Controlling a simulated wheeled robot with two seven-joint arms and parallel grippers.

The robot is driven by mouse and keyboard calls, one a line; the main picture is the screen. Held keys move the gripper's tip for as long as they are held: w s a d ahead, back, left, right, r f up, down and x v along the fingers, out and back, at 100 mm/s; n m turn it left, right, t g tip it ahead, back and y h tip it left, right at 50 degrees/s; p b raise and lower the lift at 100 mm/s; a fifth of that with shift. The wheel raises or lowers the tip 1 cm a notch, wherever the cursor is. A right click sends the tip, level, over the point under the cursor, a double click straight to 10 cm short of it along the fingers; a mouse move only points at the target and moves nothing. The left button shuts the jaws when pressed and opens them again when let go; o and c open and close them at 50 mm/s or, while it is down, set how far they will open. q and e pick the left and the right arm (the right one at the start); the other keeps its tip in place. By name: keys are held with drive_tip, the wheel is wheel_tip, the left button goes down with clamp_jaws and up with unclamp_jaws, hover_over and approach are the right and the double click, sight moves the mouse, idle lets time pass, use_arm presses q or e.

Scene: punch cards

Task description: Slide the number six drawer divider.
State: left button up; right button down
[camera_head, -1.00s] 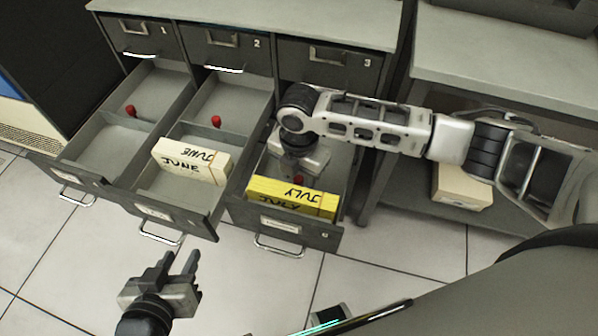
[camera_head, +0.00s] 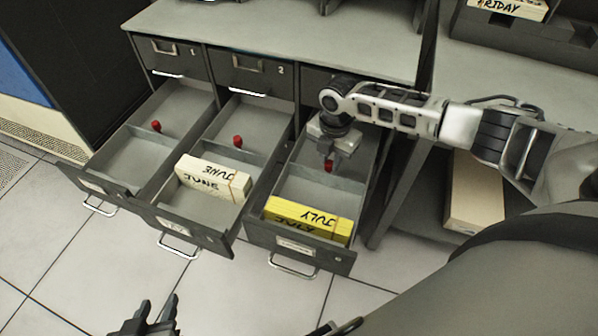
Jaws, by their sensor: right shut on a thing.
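The number six drawer (camera_head: 298,250) stands pulled out at the lower right of the cabinet. Its grey divider (camera_head: 345,184) stands across it with a red knob (camera_head: 328,167) on top. My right gripper (camera_head: 328,158) reaches down from above and is shut on the red knob; its fingertips are partly hard to make out. A yellow July card stack (camera_head: 308,219) lies at the front of this drawer, with a bare gap between it and the divider. My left gripper (camera_head: 158,308) is open and empty at the bottom, over the floor, away from the drawers.
Two more open drawers stand to the left, with red-knobbed dividers; the middle one holds a white June card stack (camera_head: 212,180). Closed drawers sit above. A shelf with a pale box (camera_head: 474,192) is at the right. Floor in front is clear.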

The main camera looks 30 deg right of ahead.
drive_tip(key=shift+w+d, duration=0.2)
drive_tip(key=shift+d, duration=0.05)
drive_tip(key=c, duration=1.3)
unclamp_jaws()
drive_tip(key=shift+o, duration=0.2)
drive_tip(key=shift+r, duration=0.1)
